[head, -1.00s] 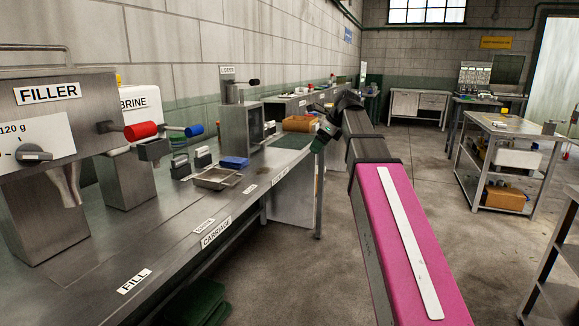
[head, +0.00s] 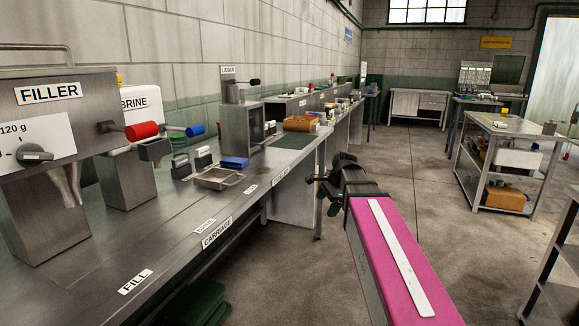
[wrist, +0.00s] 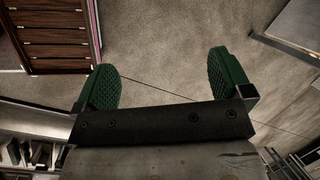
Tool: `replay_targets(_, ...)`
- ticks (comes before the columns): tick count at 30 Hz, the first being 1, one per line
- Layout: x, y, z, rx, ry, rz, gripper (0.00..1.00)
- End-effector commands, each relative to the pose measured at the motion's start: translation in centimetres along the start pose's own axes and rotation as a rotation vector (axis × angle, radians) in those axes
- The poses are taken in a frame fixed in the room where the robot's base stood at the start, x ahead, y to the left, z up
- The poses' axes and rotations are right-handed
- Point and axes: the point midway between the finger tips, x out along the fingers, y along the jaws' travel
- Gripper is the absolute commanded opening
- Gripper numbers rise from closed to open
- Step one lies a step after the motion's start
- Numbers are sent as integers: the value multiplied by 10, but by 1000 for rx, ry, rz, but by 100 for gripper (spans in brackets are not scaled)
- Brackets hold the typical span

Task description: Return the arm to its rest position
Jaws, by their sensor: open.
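My gripper (wrist: 165,90) shows in the wrist view as two green ribbed fingers set wide apart, with only bare concrete floor between them. It is open and empty. In the head view my arm, with a pink cover and white stripe, reaches forward over the aisle to the right of the steel bench (head: 175,235). Its far end is folded and dark, beside the bench's front edge and apart from it. The fingers are small and partly hidden there.
The bench carries the filler (head: 55,130), a metal tray (head: 218,179), a blue block (head: 235,162) and an orange-brown box (head: 299,124). A steel shelf cart (head: 505,150) stands at the right. The concrete floor (head: 400,165) between bench and cart is clear.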

Motion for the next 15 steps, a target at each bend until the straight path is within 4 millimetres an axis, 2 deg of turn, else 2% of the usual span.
replay_targets(1, 18, 16, -4, -64, 13, 18, 97)
replay_targets(3, 39, 32, -10, -163, 32, 38, 97)
replay_targets(15, 140, 135, -36, -755, 88, 191, 97)
